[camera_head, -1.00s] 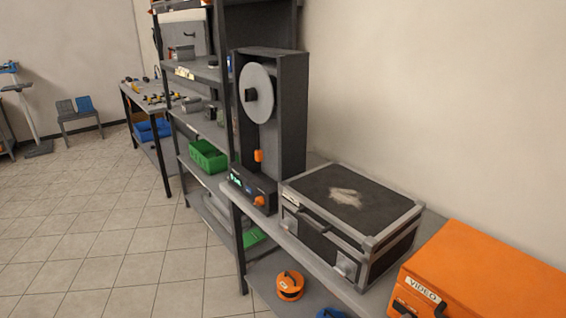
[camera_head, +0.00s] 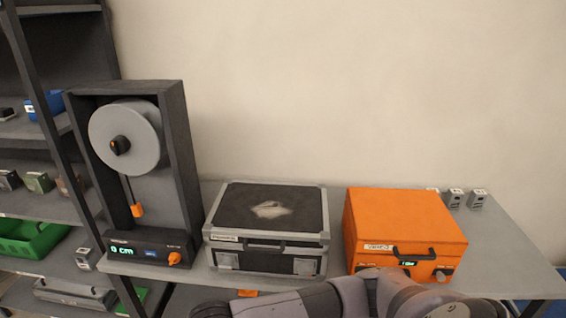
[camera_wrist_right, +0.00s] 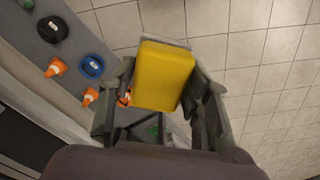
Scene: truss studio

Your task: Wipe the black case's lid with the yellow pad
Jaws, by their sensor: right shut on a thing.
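The black case (camera_head: 236,204) stands shut on the grey bench, with silver edges and a front handle. A pale smudge (camera_head: 271,210) marks the middle of its black lid. In the right wrist view, my right gripper (camera_wrist_right: 160,100) is shut on the yellow pad (camera_wrist_right: 163,76), with tiled floor and a shelf beyond it. In the head view my arm crosses the bottom edge in front of the bench; the gripper and pad are not seen there. My left gripper is in neither view.
An orange case (camera_head: 400,222) stands right of the black case, with a gap between. A tall dark device with a grey reel (camera_head: 127,138) stands close on the left. Small grey blocks (camera_head: 477,199) sit at the back right. The bench's right end (camera_head: 505,245) is clear.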

